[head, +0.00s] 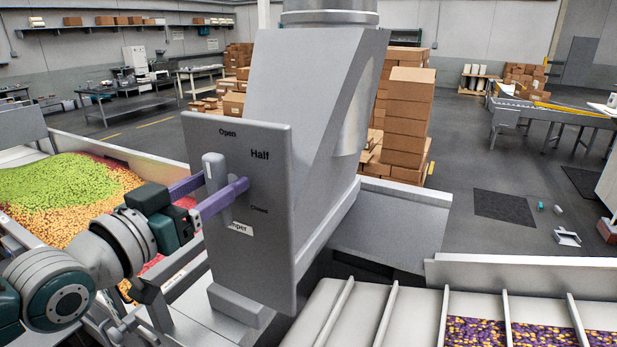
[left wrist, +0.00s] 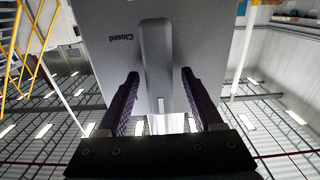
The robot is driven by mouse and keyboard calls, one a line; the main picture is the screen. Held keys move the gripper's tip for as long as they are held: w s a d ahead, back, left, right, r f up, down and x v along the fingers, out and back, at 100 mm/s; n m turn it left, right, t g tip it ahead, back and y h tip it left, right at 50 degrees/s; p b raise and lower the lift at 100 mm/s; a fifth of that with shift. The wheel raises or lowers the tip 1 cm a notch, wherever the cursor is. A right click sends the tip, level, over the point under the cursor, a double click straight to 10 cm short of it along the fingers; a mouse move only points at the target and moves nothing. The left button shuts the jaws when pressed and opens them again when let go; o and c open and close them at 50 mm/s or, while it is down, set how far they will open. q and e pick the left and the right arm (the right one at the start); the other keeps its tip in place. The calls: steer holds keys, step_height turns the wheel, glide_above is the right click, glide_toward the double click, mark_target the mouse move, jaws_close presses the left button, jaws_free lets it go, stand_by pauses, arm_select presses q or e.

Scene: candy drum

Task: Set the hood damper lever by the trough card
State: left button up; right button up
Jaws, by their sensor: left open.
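The hood damper panel (head: 265,225) is a grey plate on the hood, marked Open at the top, Half at upper right and Closed lower down. Its light grey lever (head: 213,168) stands out from the plate, with its upper end below the Open mark. My left gripper (head: 222,182) is open, its purple fingers on either side of the lever. In the left wrist view the lever (left wrist: 157,65) sits between the fingers, with gaps visible on both sides. The Closed mark shows upside down there. I cannot make out a trough card. My right gripper is not in view.
A trough of green, orange and red candies (head: 55,195) lies at left behind my arm. The hood (head: 300,90) rises behind the panel. At lower right, a divided white tray (head: 415,318) holds purple and yellow candies. Stacked cartons (head: 408,125) stand behind.

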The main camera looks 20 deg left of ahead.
arm_select(q)
steer(key=s+b, duration=0.3)
steer(key=s, duration=0.7)
steer(key=shift+a, duration=0.4)
steer(key=s+d+f+m+g+p, duration=0.1)
steer(key=s+d+f+g+p, duration=0.2)
steer(key=s+d+f+g, duration=0.35)
steer(key=s+d+g+y+p, duration=0.1)
steer(key=s+d+g, duration=0.3)
steer(key=s+g, duration=0.4)
steer(key=shift+s+d+r+p, duration=0.2)
steer(key=shift+s+r+p, duration=0.15)
steer(key=shift+s, duration=0.9)
